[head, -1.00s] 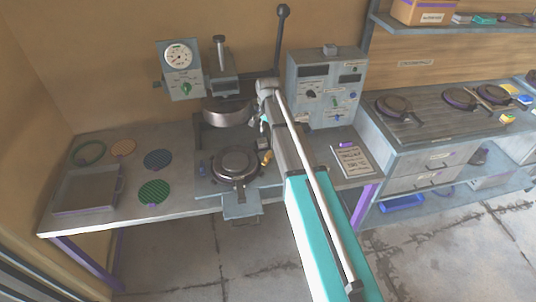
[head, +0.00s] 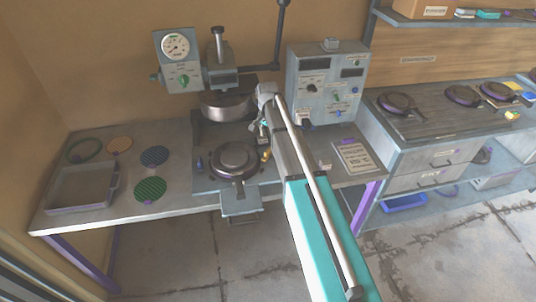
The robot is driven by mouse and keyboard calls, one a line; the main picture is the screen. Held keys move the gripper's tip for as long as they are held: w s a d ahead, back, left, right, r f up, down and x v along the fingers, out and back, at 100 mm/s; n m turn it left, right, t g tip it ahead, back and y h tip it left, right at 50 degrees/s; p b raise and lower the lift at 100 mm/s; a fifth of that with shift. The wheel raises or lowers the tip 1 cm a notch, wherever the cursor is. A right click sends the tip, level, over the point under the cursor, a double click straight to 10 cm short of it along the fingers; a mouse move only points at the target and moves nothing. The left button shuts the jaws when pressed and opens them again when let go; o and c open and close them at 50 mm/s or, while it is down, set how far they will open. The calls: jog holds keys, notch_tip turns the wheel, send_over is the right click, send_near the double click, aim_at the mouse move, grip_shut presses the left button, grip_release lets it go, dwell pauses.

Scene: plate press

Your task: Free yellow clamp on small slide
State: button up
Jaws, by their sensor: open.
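The yellow clamp (head: 265,154) is small and sits at the right side of the small slide (head: 240,204), beside the round dark mold (head: 236,160). My gripper (head: 262,132) is just above and behind the yellow clamp in the head view. It is open and holds nothing that I can see. The arm hides part of the area right of the clamp, and I cannot tell whether the fingers touch it. A blue clamp (head: 199,164) stands on the left side of the slide.
The press head (head: 226,104) and its long lever (head: 279,40) stand close behind. A grey control box (head: 325,85) is at the right rear, and a label board (head: 356,156) lies right of the arm. A tray (head: 82,188) and several round discs occupy the table's left.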

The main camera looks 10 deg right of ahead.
aim_at(268, 149)
jog(key=shift+f+b, duration=4.05)
jog(key=shift+f, duration=0.25)
grip_shut()
